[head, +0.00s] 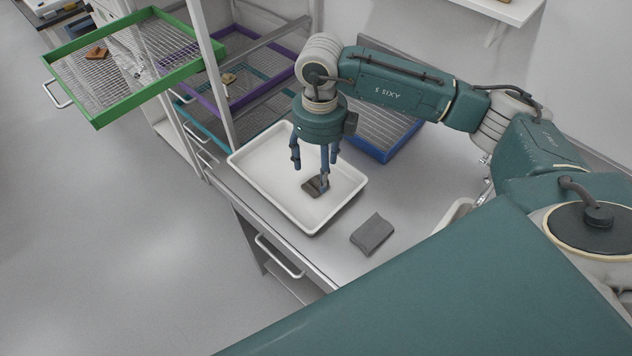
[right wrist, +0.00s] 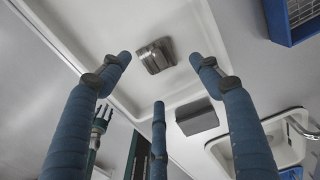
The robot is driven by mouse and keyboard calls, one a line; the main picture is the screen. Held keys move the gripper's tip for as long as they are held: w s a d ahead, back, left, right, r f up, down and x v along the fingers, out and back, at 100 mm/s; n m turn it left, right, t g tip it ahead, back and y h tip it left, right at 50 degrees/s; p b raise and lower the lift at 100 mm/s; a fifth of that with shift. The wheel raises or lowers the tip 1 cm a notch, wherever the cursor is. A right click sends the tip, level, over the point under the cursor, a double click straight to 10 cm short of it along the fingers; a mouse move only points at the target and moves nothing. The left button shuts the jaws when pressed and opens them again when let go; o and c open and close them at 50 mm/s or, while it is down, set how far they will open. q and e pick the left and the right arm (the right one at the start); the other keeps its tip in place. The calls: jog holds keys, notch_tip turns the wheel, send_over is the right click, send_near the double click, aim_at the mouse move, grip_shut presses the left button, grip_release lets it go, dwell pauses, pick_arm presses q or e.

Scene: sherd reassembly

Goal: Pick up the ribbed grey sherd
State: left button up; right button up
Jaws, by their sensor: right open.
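My right gripper (head: 314,170) points down over a white tray (head: 257,205), its blue fingers spread. In the right wrist view the fingers (right wrist: 160,76) stand apart with nothing between them. A dark brownish-grey sherd (head: 313,189) lies in the tray below the fingers, partly covered by a fingertip in the head view. In the right wrist view this sherd (right wrist: 155,55) shows ridges and lies just beyond the fingertips. A flatter grey sherd (head: 373,234) lies on the bench outside the tray; it also shows in the right wrist view (right wrist: 196,118).
A blue-framed mesh tray (head: 385,152) stands behind the white tray. A rack at the left holds a pulled-out green mesh drawer (head: 130,106) with a brown sherd (head: 96,52), and purple and teal drawers. The bench is clear around the flatter grey sherd.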

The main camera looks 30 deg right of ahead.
aim_at(317, 183)
notch_tip(317, 183, down, 5)
jog(key=shift+p, duration=1.25)
jog(key=shift+a+f, duration=0.1)
jog(key=shift+f, duration=0.4)
jog(key=c, duration=1.2)
